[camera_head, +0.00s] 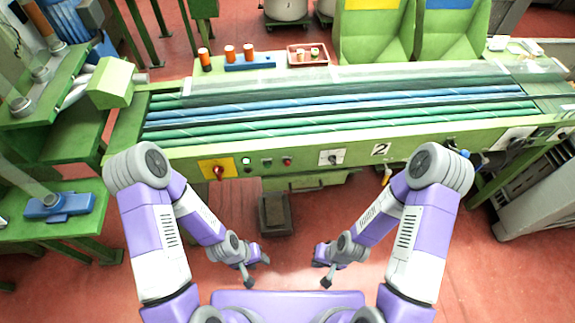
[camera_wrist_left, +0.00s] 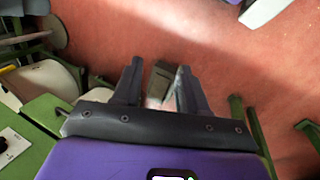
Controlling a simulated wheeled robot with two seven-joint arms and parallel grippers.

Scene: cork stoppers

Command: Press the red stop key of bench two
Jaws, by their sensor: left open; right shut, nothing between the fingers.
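Bench two (camera_head: 330,158) is the long green bench ahead, with a "2" plate (camera_head: 380,149) on its front. Its front edge carries a yellow plate with a red knob (camera_head: 218,172). My right gripper (camera_head: 323,270) is shut and empty, also low, apart from the bench.
A dark pedal box (camera_head: 275,214) stands on the red floor below the bench. A blue rack and orange-topped bobbins (camera_head: 229,52) stand behind. A green side table with a blue fixture (camera_head: 58,206) is at left. The floor before the bench is otherwise clear.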

